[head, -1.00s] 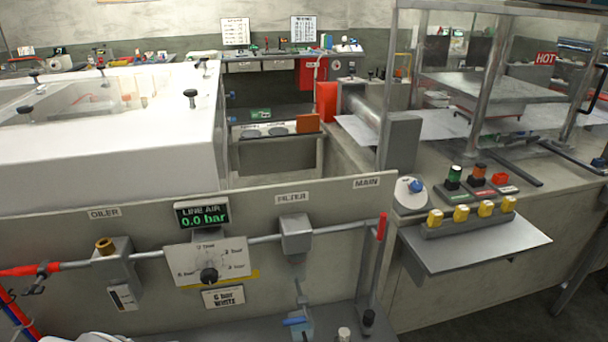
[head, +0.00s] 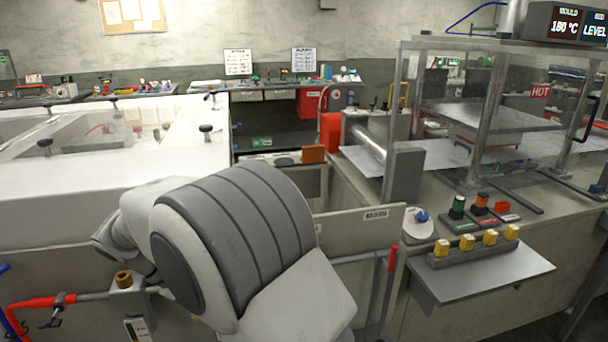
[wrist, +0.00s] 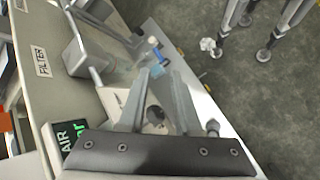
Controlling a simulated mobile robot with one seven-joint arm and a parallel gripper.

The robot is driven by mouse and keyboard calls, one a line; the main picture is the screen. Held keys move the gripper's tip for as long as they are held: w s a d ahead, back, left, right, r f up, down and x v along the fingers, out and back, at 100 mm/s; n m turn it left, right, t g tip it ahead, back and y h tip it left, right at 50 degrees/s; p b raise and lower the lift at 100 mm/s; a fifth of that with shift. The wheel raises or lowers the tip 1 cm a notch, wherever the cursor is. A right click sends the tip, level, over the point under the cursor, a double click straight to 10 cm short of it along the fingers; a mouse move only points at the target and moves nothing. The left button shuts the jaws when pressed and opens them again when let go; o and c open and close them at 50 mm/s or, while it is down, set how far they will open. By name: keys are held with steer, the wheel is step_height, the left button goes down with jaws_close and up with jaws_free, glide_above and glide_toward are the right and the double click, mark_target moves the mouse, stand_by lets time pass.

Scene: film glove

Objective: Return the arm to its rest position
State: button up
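My arm (head: 235,250) fills the lower middle of the head view, a white and grey link that hides most of the air-line panel behind it. My gripper (wrist: 157,76) shows in the wrist view, its two grey fingers apart with nothing held between them. A dark knob (wrist: 155,114) is seen through the gap, below the fingers. The filter label (wrist: 42,62) and part of the green line-air display (wrist: 70,137) lie to the gripper's left. The gripper itself is not seen in the head view.
A red-handled pipe end (head: 392,258) stands upright right of my arm. A shelf with yellow knobs (head: 480,272) juts out at the right. A white-walled tank (head: 60,215) is at the left.

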steer(key=s+d+r+m+y+p, duration=0.25)
steer(key=d+r+m+y, duration=0.25)
steer(key=d+r, duration=0.9)
steer(key=s+d+r+m+t+y+p, duration=0.2)
steer(key=s+d+m, duration=0.4)
steer(key=s+d, duration=0.5)
steer(key=d+t+y, duration=0.1)
steer(key=d+t, duration=0.1)
steer(key=shift+s+d+r+p, duration=0.3)
steer(key=shift+s+r+p, duration=0.05)
